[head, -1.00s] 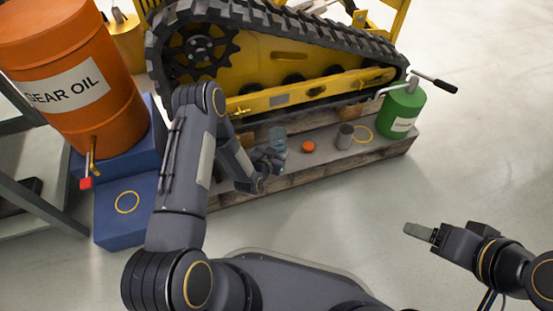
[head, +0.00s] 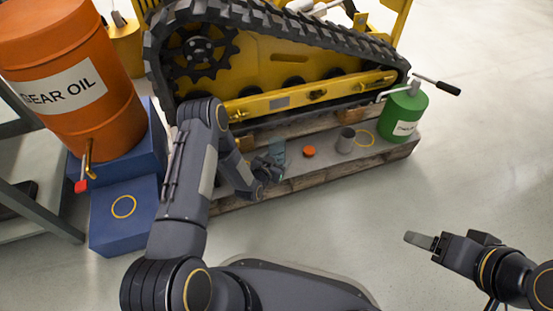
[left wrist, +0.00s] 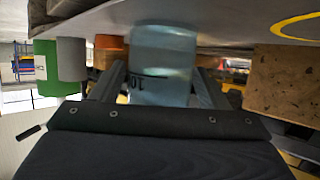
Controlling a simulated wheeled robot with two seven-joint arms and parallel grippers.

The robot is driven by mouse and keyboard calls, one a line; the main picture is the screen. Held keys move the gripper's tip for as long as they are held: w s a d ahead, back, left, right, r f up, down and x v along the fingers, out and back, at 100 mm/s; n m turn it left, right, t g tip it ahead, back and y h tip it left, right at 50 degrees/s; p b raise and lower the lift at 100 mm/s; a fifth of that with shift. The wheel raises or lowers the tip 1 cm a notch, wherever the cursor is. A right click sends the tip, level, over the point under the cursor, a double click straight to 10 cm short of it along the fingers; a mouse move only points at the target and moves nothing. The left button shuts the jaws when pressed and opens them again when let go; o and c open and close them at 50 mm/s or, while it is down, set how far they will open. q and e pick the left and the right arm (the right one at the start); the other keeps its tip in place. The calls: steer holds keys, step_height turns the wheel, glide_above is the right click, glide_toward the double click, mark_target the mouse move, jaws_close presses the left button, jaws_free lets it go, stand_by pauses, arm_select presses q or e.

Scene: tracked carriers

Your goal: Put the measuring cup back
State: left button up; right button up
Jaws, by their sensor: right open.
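The measuring cup (head: 278,152) is a translucent blue vessel standing on the pallet deck, partly hidden by my left gripper (head: 268,167). In the left wrist view, which is upside down, the cup (left wrist: 162,62) lies between the two fingers of my left gripper (left wrist: 160,85), and a dark mark shows on its wall. The fingers flank it closely; whether both touch it cannot be told. A yellow ring (left wrist: 290,30) is marked on the surface at the right of that view, apart from the cup. My right gripper (head: 424,241) is open and empty over the floor.
The yellow tracked carrier (head: 270,70) rises behind. An orange gear oil drum (head: 70,80) and blue steps (head: 125,235) are left. Floor in front is clear.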

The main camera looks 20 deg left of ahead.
arm_select(q)
steer(key=shift+o, duration=0.2)
steer(key=shift+r, duration=0.1)
steer(key=shift+s+r, duration=0.2)
steer(key=shift+s, duration=0.05)
steer(key=p+v, duration=0.4)
steer(key=v, duration=0.7)
steer(key=shift+s+p, duration=0.2)
steer(key=shift+p, duration=0.1)
